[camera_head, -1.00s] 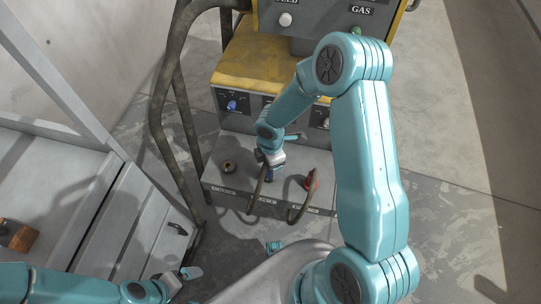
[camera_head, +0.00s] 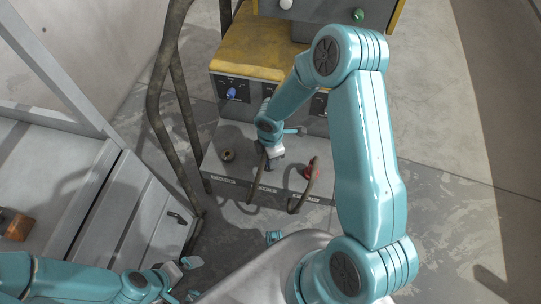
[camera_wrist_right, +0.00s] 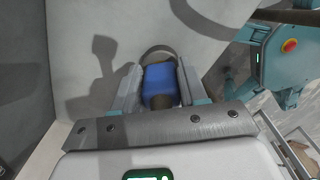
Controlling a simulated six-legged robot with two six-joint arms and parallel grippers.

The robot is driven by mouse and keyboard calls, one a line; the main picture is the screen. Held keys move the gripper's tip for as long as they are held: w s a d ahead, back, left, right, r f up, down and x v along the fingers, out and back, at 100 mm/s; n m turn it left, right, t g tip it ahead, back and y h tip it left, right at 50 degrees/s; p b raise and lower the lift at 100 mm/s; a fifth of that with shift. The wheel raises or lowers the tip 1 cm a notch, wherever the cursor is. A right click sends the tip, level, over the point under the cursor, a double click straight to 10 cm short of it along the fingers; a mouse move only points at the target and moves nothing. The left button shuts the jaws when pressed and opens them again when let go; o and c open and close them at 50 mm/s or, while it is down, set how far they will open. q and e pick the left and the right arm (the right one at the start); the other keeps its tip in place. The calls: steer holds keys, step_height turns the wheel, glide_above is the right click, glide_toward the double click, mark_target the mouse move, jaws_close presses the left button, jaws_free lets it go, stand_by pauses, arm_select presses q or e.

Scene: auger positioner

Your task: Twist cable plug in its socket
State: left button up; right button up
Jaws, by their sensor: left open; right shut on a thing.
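The blue cable plug (camera_wrist_right: 160,84) sits between the fingers of my right gripper (camera_wrist_right: 158,72) in the right wrist view, with a looped cable behind it. In the head view my right gripper (camera_head: 271,160) is shut over the middle of the machine's low front ledge (camera_head: 225,178). The plug is mostly hidden there, and so is its socket, so I cannot tell how deep it sits. A cable (camera_head: 256,185) hangs from beside the gripper over the ledge's front. My left gripper (camera_head: 188,278) is open and empty at the lower left.
A brown round socket (camera_head: 227,155) is left on the ledge, and a red connector (camera_head: 310,172) with its own cable is right. A blue knob (camera_head: 232,92) is on the panel above. Thick hoses (camera_head: 160,100) run down the left. Concrete floor (camera_head: 455,170) is clear at right.

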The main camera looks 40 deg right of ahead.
steer(key=shift+s+f+m+b, duration=0.1)
steer(key=shift+f+m+b, duration=0.05)
steer(key=shift+m+b, duration=1.4)
steer(key=shift+m, duration=0.35)
steer(key=o, duration=1.2)
steer(key=shift+r, duration=0.2)
step_height(320, 180, up, 16)
steer(key=p, duration=0.5)
steer(key=shift+r, duration=0.1)
